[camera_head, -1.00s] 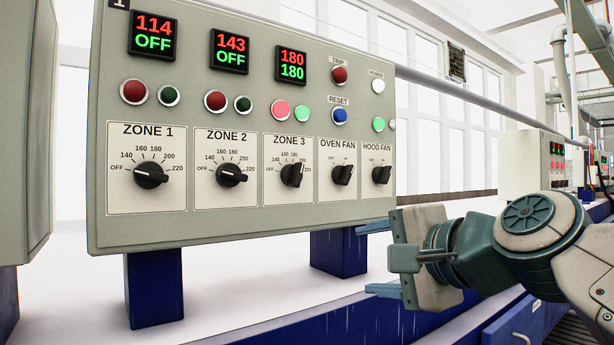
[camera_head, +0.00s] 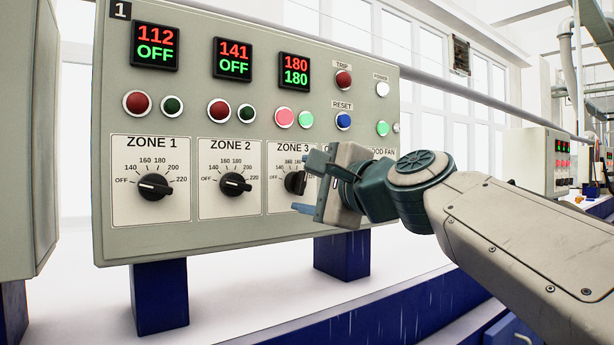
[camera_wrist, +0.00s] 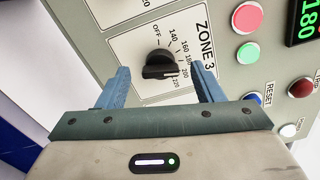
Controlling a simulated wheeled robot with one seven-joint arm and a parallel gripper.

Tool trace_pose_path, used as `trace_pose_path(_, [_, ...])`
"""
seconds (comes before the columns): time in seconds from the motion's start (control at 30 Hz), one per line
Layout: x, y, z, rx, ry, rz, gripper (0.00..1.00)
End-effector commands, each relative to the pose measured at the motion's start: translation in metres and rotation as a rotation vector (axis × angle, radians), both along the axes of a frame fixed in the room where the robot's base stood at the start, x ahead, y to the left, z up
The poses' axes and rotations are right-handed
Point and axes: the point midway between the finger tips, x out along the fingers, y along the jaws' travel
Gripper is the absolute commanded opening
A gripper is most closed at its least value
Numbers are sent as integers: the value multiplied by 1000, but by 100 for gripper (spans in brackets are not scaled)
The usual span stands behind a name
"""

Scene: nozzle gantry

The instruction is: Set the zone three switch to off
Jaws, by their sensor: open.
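The zone three switch is a black rotary knob (camera_head: 293,182) on a white plate marked ZONE 3 on the control panel. It also shows in the wrist view (camera_wrist: 160,66), turned away from OFF toward the high numbers, around 180. Its display (camera_head: 295,71) reads 180 over 180, with the pink-red and green lamps below it lit. My gripper (camera_head: 304,182) is open in front of the panel at this knob. In the wrist view its blue fingers (camera_wrist: 160,76) stand to either side of the knob with gaps. I cannot tell how deep they reach around it.
The Zone 2 knob (camera_head: 234,184) and Zone 1 knob (camera_head: 153,186) sit to the left; both displays read OFF. My gripper and arm cover the oven fan and most of the hood fan switches. The reset button (camera_head: 343,121) and trip lamp (camera_head: 343,80) are above right.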

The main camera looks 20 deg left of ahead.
Motion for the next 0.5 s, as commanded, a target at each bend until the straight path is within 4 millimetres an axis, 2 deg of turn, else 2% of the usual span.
trace_pose_path(0.2, [11, 13, 0, 0, 0, 0, 61])
trace_pose_path(0.5, [12, 14, 0, 0, -1, 0, 61])
